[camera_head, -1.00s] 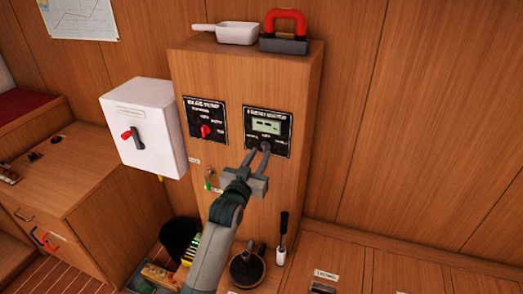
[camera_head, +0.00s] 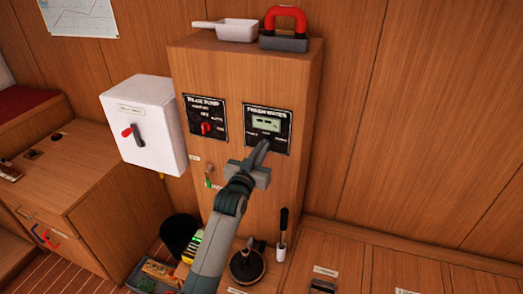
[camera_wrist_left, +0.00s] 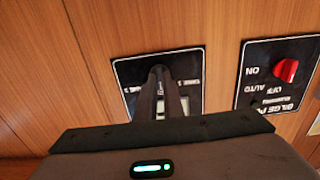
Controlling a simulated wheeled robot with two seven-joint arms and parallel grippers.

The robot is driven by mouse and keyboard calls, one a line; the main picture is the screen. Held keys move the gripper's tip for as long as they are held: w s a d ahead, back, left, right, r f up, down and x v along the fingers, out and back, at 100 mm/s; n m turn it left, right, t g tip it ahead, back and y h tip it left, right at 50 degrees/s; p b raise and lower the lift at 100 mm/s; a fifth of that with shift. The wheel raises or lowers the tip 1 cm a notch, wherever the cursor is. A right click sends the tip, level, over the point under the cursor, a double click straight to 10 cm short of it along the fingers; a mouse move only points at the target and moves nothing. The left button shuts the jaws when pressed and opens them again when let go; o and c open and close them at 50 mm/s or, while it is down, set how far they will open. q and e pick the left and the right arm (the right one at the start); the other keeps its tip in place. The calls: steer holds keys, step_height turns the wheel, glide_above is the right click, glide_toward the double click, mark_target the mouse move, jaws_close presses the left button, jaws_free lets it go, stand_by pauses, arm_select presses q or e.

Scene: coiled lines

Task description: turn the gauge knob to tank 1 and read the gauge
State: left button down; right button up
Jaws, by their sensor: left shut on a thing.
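The black fresh-water gauge panel (camera_head: 283,147) is on the front of the wooden cabinet, with a small lit display (camera_head: 267,124). The display's digits are too small to read. My left gripper (camera_head: 264,146) reaches up to the panel's lower middle, its fingers close together and shut on the gauge knob. The knob is hidden behind the fingers, so its setting cannot be told. In the left wrist view the panel (camera_wrist_left: 127,68) appears upside down, with the fingers (camera_wrist_left: 160,75) covering its middle and part of the display. My right gripper is not in view.
The bilge-pump panel (camera_head: 195,105) with a red knob (camera_head: 206,128) is just left of the gauge. A white switch box (camera_head: 150,155) stands out further left. A white pan (camera_head: 237,31) and a red-handled object (camera_head: 285,20) sit on the cabinet top (camera_head: 205,42).

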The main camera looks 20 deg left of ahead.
arm_select(q)
steer(key=shift+n, duration=0.4)
steer(key=shift+a+n+p, duration=0.15)
steer(key=shift+n+p, duration=1.7)
steer(key=shift+n, duration=2.25)
steer(key=c, duration=1.9)
jaws_free()
steer(key=shift+f, duration=0.1)
steer(key=shift+o, duration=0.2)
steer(key=shift+s, duration=0.15)
steer(key=s+b, duration=0.4)
steer(key=s, duration=1.3)
steer(key=shift+a, duration=0.3)
steer(key=shift+f, duration=0.1)
